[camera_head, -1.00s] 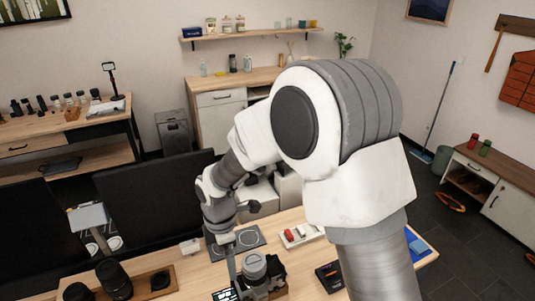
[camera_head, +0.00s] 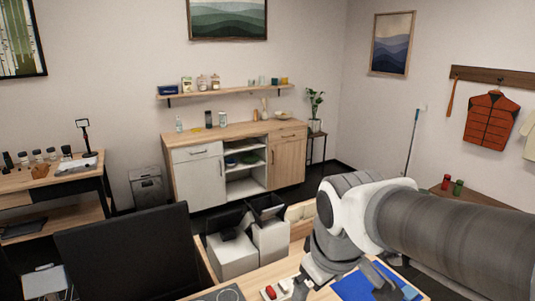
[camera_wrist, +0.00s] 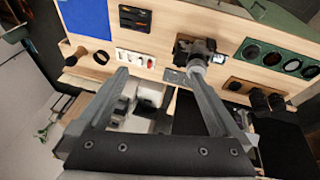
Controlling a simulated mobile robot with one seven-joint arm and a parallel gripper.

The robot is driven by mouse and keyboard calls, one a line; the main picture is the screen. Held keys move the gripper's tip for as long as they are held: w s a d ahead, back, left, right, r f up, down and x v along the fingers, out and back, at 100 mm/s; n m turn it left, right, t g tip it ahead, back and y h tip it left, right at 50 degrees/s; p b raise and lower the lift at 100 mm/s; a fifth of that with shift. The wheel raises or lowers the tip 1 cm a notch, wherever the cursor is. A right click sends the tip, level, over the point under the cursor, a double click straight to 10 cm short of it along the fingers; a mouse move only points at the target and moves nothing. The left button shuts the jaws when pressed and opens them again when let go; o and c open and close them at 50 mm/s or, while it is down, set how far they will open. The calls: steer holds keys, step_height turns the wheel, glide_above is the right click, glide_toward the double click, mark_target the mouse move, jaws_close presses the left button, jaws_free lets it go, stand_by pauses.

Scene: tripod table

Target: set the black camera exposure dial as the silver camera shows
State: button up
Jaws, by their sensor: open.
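In the wrist view a dark camera (camera_wrist: 206,47) with a grey lens barrel stands on the table, right of centre. I cannot tell whether it is the black or the silver camera, and no dial mark is readable. A second camera cannot be made out. My gripper (camera_wrist: 157,72) is open, its two grey fingers spread wide with nothing between them. In the head view my gripper (camera_head: 390,282) is low at the right, over the blue mat (camera_head: 355,284); no camera shows there.
A white tray with small items (camera_wrist: 135,58), a black tray (camera_wrist: 135,18) and a green tray with several round pieces (camera_wrist: 280,58) lie on the table. Dark cylinders (camera_wrist: 268,100) stand at the right edge. A dark chair back or screen (camera_head: 130,255) rises at left.

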steer(key=s+d+m+t+b, duration=0.1)
steer(key=s+d+m, duration=0.4)
steer(key=s+m, duration=0.1)
steer(key=shift+s+r+t, duration=0.25)
steer(key=shift+s+t, duration=0.05)
steer(key=shift+s, duration=0.25)
steer(key=shift+s+d+m, duration=0.15)
steer(key=shift+d+m, duration=0.05)
steer(key=shift+m, duration=0.2)
steer(key=shift+c, duration=1.1)
steer(key=c, duration=0.5)
steer(key=shift+c, duration=0.2)
steer(key=shift+d, duration=0.1)
